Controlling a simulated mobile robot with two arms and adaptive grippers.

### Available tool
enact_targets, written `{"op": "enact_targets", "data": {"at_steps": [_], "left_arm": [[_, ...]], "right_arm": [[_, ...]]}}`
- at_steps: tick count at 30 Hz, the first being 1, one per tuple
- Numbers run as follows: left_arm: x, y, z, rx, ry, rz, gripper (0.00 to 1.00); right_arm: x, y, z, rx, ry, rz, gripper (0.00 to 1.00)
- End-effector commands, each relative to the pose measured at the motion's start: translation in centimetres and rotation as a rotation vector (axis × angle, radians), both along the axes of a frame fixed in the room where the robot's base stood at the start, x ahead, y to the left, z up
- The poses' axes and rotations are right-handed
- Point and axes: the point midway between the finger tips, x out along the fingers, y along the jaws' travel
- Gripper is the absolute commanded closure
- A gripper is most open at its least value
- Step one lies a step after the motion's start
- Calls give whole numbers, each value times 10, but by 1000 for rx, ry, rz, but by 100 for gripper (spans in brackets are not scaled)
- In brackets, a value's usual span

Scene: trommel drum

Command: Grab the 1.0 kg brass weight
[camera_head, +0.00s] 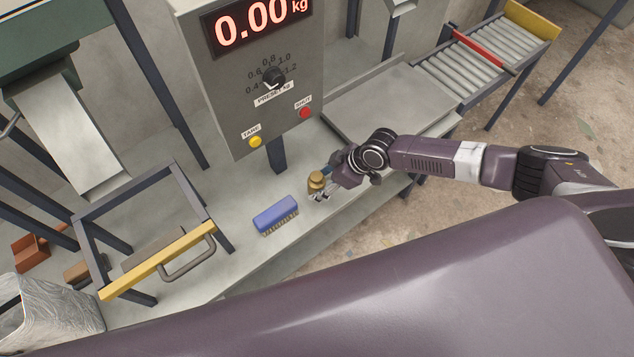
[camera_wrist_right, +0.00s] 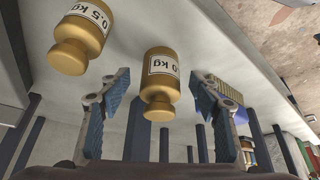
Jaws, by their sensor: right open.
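The brass weight whose label partly reads "0 kg" (camera_wrist_right: 160,85) is in the middle of the right wrist view, with its first digit out of sight. My right gripper (camera_wrist_right: 159,88) is open, one finger to each side of this weight in the picture, with gaps visible on both sides. A second brass weight marked 0.5 kg (camera_wrist_right: 82,35) is to its left, outside the fingers. In the head view a brass weight (camera_head: 317,180) stands on the bench beside my right gripper (camera_head: 326,187); its label is not readable. My left gripper is not in view.
A blue brush (camera_head: 275,214) lies on the bench (camera_head: 225,262) left of the weight. A scale display (camera_head: 262,25) reading 0.00 kg stands behind, with yellow (camera_head: 255,142) and red (camera_head: 305,112) buttons. A yellow-barred frame (camera_head: 160,258) stands at left, a roller conveyor (camera_head: 470,60) at upper right.

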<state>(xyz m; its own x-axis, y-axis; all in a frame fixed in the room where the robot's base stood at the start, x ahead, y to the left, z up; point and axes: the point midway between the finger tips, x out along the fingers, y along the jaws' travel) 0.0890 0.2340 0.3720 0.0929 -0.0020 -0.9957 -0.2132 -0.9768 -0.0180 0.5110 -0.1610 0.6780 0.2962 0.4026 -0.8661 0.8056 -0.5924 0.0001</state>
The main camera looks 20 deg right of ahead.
Motion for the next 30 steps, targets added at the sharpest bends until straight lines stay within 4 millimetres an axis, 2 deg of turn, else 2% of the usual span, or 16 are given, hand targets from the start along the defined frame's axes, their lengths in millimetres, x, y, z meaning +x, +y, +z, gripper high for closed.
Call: {"op": "enact_targets", "data": {"at_steps": [6,14,30], "left_arm": [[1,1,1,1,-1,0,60],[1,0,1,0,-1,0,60],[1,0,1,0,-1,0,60]], "right_arm": [[6,10,-19,0,0,-1,42],[7,11,-21,0,0,0,42],[7,10,-21,0,0,0,100]]}}
